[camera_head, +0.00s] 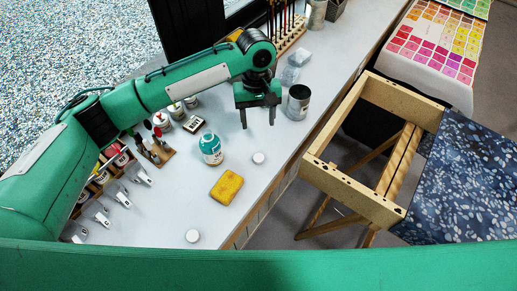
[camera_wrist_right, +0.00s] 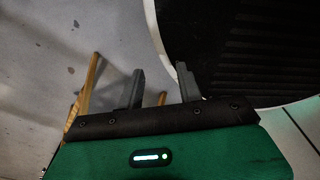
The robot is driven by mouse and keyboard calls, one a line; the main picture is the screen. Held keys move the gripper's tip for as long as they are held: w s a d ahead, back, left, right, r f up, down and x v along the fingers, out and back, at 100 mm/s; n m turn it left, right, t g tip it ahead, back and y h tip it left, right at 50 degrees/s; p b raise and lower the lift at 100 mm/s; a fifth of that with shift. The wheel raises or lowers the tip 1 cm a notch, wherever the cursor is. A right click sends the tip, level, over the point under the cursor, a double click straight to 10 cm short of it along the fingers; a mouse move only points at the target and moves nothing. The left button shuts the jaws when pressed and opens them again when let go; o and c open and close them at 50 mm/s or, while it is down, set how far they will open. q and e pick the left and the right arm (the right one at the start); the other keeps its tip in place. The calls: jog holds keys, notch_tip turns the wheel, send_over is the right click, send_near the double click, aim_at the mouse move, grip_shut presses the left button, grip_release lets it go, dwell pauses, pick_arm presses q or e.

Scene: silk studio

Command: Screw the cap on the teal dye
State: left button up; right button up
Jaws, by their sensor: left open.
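The teal dye jar (camera_head: 211,149) stands upright on the white worktop, with a pale label on its side. I cannot tell which cap belongs to the teal jar.
A yellow sponge (camera_head: 226,187) lies in front of the jar. A metal can (camera_head: 298,101) stands right of my left gripper. Several jars and a tool rack (camera_head: 153,148) line the left side. A wooden frame (camera_head: 360,195) stands off the worktop's right edge.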

pick_arm(q)
jog(key=s, duration=0.1)
jog(key=p, duration=0.2)
send_over(259, 157)
jog(key=w, duration=0.1)
notch_tip(259, 157, down, 7)
jog(key=shift+w+a+f, duration=0.1)
jog(key=shift+f, duration=0.5)
pick_arm(e)
jog(key=shift+s+d+r, duration=0.1)
jog(key=shift+s+r, duration=0.55)
jog(key=shift+r, duration=0.1)
pick_arm(q)
jog(key=shift+f, duration=0.1)
jog(key=f, duration=0.2)
jog(key=s+f+p, duration=0.1)
jog(key=f, duration=0.1)
jog(key=shift+f+p, duration=0.3)
jog(key=shift+f, duration=0.2)
pick_arm(e)
jog(key=shift+d+r, duration=0.1)
jog(key=shift+r, duration=0.85)
pick_arm(q)
jog(key=shift+c, duration=0.3)
pick_arm(e)
jog(key=shift+d, duration=0.1)
